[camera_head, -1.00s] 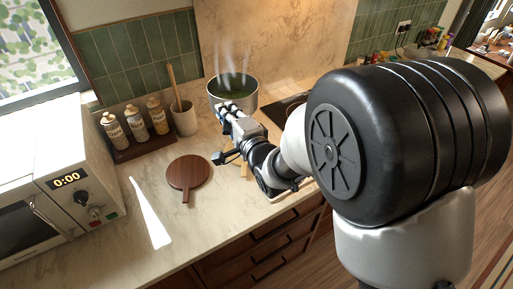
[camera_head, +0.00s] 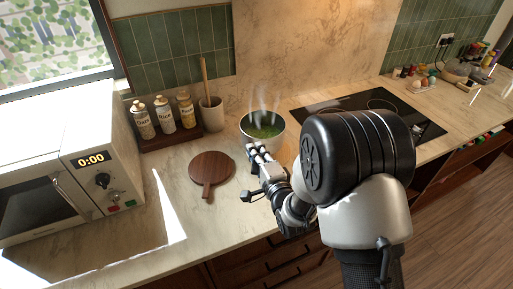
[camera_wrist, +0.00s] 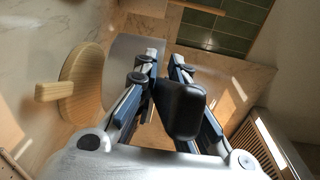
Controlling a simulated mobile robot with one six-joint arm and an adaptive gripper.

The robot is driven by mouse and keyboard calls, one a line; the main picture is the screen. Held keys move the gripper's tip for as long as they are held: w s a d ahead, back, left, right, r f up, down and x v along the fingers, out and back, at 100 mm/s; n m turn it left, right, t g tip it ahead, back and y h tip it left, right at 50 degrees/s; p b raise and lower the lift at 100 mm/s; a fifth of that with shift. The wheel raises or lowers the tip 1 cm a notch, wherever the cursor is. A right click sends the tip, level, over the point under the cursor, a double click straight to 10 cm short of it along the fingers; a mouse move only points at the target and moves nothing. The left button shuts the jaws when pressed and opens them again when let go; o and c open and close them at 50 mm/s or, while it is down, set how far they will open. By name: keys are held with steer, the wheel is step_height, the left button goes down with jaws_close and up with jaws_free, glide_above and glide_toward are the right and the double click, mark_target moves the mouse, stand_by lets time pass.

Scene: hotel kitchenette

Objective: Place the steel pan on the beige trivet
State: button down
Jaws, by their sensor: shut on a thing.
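The steel pan (camera_head: 278,140) holds green food and steams; it is right of the utensil pot in the head view. My gripper (camera_head: 257,155) is at its near side. In the wrist view my gripper (camera_wrist: 168,75) is shut on the pan's black handle (camera_wrist: 182,108); a grey piece of the pan (camera_wrist: 122,48) shows beyond the fingers. A beige round wooden piece with a handle, looking like the trivet (camera_wrist: 88,85), lies left of the fingers in the wrist view. I cannot tell whether the pan touches the counter.
A dark brown round board (camera_head: 211,167) lies on the counter left of my gripper. The utensil pot (camera_head: 212,116), bottle rack (camera_head: 171,137) and microwave (camera_head: 95,180) stand left. A black cooktop (camera_head: 345,103) lies right, with eggs and jars beyond.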

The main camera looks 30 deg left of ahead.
steer(key=shift+w+f+b, duration=0.1)
steer(key=shift+f+b, duration=0.4)
steer(key=shift+f, duration=1.3)
steer(key=shift+f, duration=0.15)
steer(key=c, duration=2)
jaws_free()
steer(key=shift+f, duration=0.2)
steer(key=o, duration=0.3)
steer(key=shift+o, duration=0.2)
steer(key=shift+r, duration=0.1)
steer(key=p+v, duration=0.1)
steer(key=v, duration=1.1)
steer(key=shift+r, duration=0.1)
